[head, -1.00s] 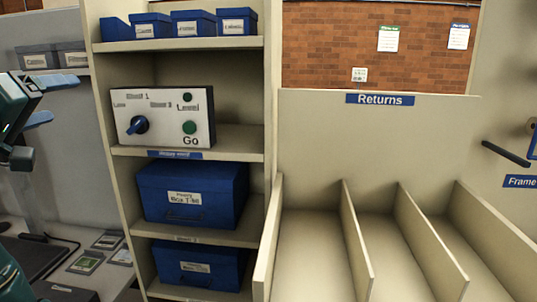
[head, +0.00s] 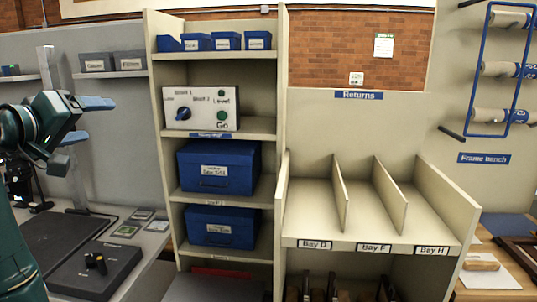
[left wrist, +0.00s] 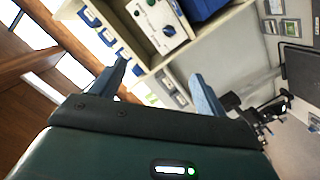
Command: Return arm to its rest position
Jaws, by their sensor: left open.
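My left gripper (head: 88,118) is at the left of the head view, raised in front of the grey partition. Its two blue fingers point right and stand apart with nothing between them. In the left wrist view the same gripper (left wrist: 160,85) shows its fingers spread, with the shelf unit and control box beyond them. My left arm rises from the lower left of the head view. My right gripper is not in view.
A shelf unit (head: 155,150) holds a control box (head: 201,108), small blue boxes and two large blue boxes (head: 218,167). Returns bays (head: 363,222) stand to its right. A desk with a black device (head: 95,270) is below my left arm. A bench (head: 510,225) is far right.

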